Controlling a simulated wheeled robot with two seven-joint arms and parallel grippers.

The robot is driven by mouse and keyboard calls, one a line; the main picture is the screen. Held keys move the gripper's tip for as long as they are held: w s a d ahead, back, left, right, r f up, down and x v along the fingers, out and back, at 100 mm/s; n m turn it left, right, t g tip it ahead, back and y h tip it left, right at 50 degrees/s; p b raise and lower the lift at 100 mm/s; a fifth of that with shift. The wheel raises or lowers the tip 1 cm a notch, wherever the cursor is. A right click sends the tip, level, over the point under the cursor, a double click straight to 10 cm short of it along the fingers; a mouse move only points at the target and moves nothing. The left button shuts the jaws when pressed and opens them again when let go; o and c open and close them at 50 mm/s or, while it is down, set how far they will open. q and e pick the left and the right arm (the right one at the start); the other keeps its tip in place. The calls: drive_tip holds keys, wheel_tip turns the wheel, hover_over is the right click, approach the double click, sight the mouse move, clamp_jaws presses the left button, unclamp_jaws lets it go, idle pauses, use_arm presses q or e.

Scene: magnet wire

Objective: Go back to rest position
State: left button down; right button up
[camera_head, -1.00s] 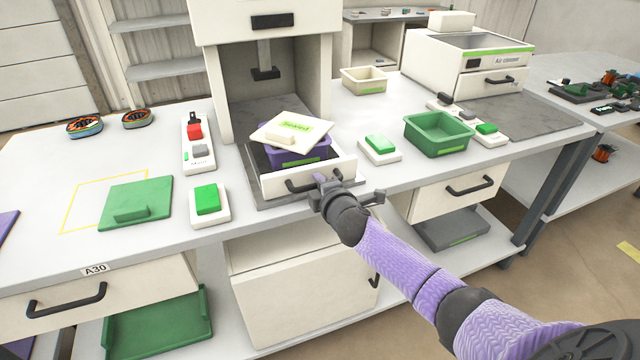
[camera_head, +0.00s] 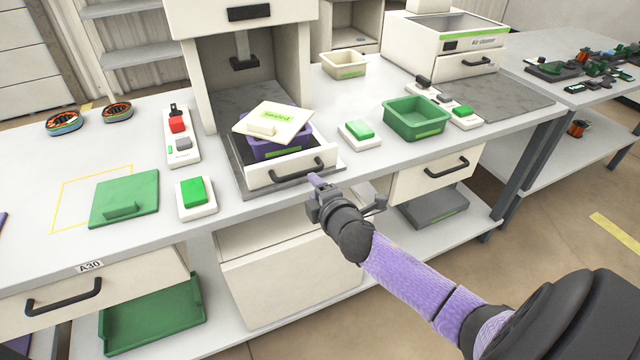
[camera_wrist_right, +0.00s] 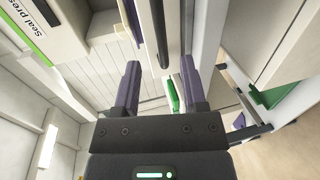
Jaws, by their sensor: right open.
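My right gripper (camera_head: 346,192) is in front of the seal press's open drawer (camera_head: 291,170), just past the table's front edge, apart from the drawer handle. In the right wrist view its two fingers (camera_wrist_right: 160,90) stand apart with nothing between them. My right arm comes in from the lower right. My left gripper is in neither view now.
A purple box (camera_head: 280,150) with a tilted cream lid (camera_head: 272,122) on top sits in the drawer. A green bin (camera_head: 416,122), a green button (camera_head: 195,191) and a green plate (camera_head: 125,196) are on the table (camera_head: 110,240). Floor is clear at the right.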

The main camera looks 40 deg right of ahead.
drive_tip(key=shift+v, duration=1)
drive_tip(key=shift+f, duration=0.1)
drive_tip(key=s+a+f+m+g+y, duration=0.15)
drive_tip(key=s+f+m+g, duration=0.3)
drive_tip(key=s+f, duration=0.75)
drive_tip(key=s+a+f+m+g, duration=0.25)
drive_tip(key=s+f+g, duration=0.25)
drive_tip(key=s+f, duration=0.7)
drive_tip(key=s+a+f+m+g, duration=0.2)
drive_tip(key=s+f, duration=0.1)
drive_tip(key=s, duration=0.3)
drive_tip(key=s+a+f+m+g+y, duration=0.1)
drive_tip(key=s+a+f+m+g, duration=0.1)
drive_tip(key=s, duration=0.5)
drive_tip(key=s+a+f+m+g, duration=0.1)
drive_tip(key=s+a+f+g, duration=0.1)
drive_tip(key=s+f, duration=0.3)
drive_tip(key=shift+s+m, duration=0.4)
drive_tip(key=shift+s, duration=0.85)
